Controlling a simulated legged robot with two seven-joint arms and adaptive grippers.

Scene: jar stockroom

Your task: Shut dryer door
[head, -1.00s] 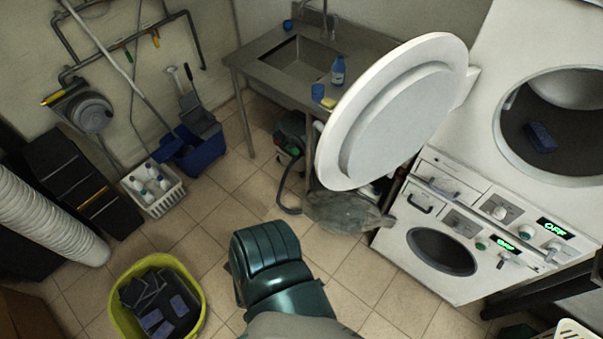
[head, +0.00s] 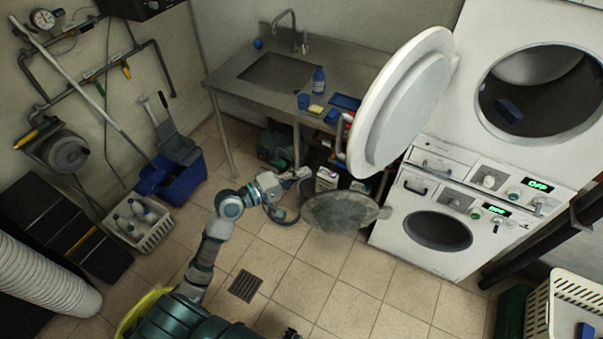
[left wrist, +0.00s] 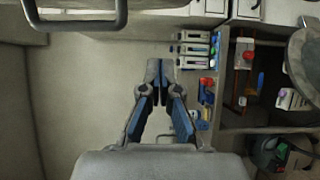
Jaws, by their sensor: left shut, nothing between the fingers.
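The upper dryer's round white door (head: 400,100) stands swung wide open to the left of its opening. The dryer's drum opening (head: 545,90) is uncovered, and a small blue item (head: 510,110) lies inside. My left gripper (head: 303,173) is low, below and to the left of the white door, clear of it and beside the grey round door of the lower machine (head: 340,212). In the left wrist view the left gripper's fingertips (left wrist: 160,66) are together with nothing between them.
The lower machine's grey door also hangs open. A steel sink table (head: 225,82) with a bottle and cups stands behind. A white basket (head: 570,300) is at the right. A crate (head: 150,230) and blue bucket (head: 185,180) stand at left. The tiled floor in the middle is clear.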

